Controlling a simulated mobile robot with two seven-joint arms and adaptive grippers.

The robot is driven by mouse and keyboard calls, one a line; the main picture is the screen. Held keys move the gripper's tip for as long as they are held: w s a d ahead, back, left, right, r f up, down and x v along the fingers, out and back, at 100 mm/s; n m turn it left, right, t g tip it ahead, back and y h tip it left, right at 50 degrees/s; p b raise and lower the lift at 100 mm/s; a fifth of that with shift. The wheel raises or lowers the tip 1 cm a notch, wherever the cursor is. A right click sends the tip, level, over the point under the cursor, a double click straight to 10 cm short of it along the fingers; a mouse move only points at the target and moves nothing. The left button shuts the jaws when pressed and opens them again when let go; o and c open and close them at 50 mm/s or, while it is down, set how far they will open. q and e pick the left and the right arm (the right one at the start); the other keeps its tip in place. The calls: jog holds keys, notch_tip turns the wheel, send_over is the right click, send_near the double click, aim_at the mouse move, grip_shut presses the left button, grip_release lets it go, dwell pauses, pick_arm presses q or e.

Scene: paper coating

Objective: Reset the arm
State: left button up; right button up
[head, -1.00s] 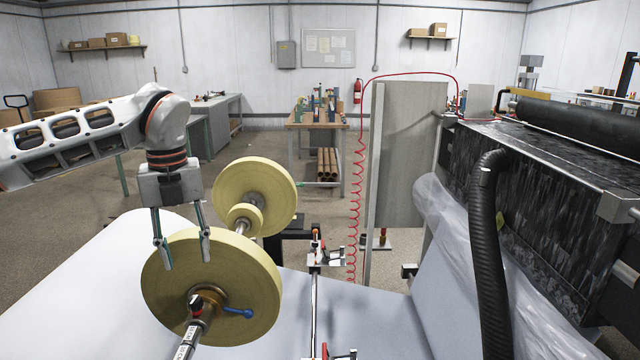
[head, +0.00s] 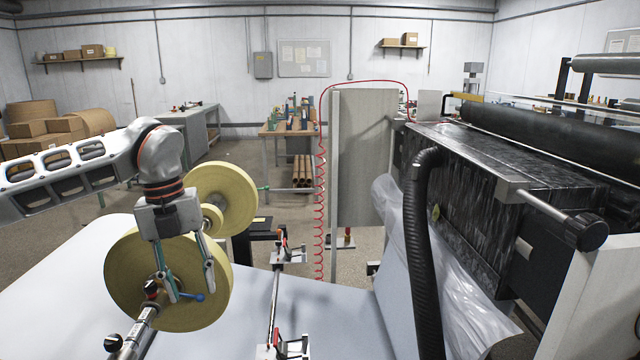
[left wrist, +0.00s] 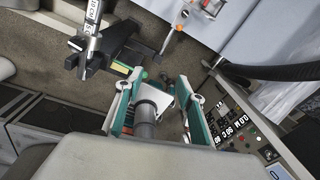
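My left gripper (head: 189,292) hangs fingers-down from the left arm in the head view. Its two fingers are spread apart with nothing seen held. It overlaps the near yellow roll (head: 125,275), close to the blue handle (head: 200,297) at the roll's hub; I cannot tell whether it touches. In the left wrist view the fingers (left wrist: 160,108) are also apart. A grey cylinder (left wrist: 147,112) shows between them; I cannot tell whether it lies below or belongs to the gripper. My right arm and gripper are not in view.
The second yellow roll (head: 236,190) stands behind the near one. White web material (head: 60,290) spreads below. The coating machine (head: 480,180) and a black hose (head: 420,250) fill the right side. A red coiled air line (head: 320,200) hangs mid-scene, beside a grey panel (head: 365,160).

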pick_arm(q)
jog(key=s+d+f+m+g+h, duration=0.2)
jog(key=s+d+f+h, duration=0.25)
jog(key=d, duration=0.65)
jog(key=s+d+f+m+g+h, duration=0.25)
jog(key=s+d+f, duration=0.25)
jog(key=d, duration=0.5)
jog(key=s+d+r+n+t+h, duration=0.3)
jog(key=d+r+n+h, duration=0.2)
jog(key=d+h, duration=0.65)
jog(key=w+a+f+n+t+y, duration=0.3)
jog(key=a+f+n+t+y, duration=0.2)
jog(key=a+f+n+t, duration=0.5)
jog(key=w+a+f+n+t+y, duration=0.4)
jog(key=a+f+n+t, duration=0.3)
jog(key=n, duration=0.4)
jog(key=s+a+f+n+g+y, duration=0.2)
jog(key=s+a+f, duration=0.4)
jog(key=f, duration=0.4)
jog(key=s+a+f+n+g+y, duration=0.2)
jog(key=s+a+f+n+y, duration=0.2)
jog(key=s+f, duration=0.5)
jog(key=shift+s+a+f+y, duration=0.25)
jog(key=shift+a+f+y, duration=0.5)
jog(key=shift+a+y, duration=0.3)
